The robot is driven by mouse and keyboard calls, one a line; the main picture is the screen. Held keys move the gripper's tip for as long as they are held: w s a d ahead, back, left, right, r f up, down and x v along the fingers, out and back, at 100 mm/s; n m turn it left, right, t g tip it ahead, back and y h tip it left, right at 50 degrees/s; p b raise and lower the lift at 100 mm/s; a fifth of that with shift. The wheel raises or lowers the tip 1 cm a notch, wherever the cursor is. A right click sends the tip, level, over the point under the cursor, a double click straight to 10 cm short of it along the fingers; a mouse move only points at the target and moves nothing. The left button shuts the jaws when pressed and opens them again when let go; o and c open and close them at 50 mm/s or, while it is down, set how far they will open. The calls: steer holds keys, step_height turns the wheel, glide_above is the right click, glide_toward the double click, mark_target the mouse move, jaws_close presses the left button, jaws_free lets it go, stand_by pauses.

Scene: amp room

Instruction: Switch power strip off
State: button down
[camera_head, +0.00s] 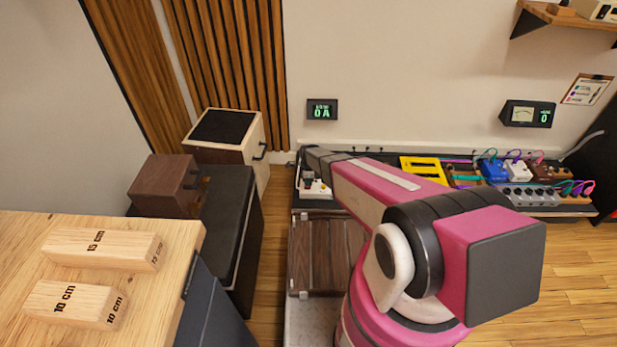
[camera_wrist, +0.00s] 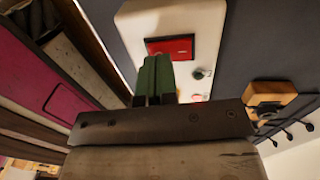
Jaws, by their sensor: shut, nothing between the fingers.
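The white power strip (camera_wrist: 140,22) fills the upper middle of the wrist view. In the head view the power strip (camera_head: 319,191) lies at the left end of a dark board, partly hidden by my gripper (camera_head: 308,184) and arm.
Several pedals (camera_head: 493,168) and a yellow unit (camera_head: 424,169) lie right of my arm. Wooden blocks (camera_head: 104,247) lie on a table at left, beside a dark cabinet.

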steer(key=shift+f, duration=0.3)
steer(key=shift+s+f, duration=0.15)
steer(key=shift+f, duration=0.1)
stand_by(0.4)
steer(key=shift+w+r, duration=0.15)
steer(key=shift+w, duration=0.7)
steer(key=shift+r, duration=0.1)
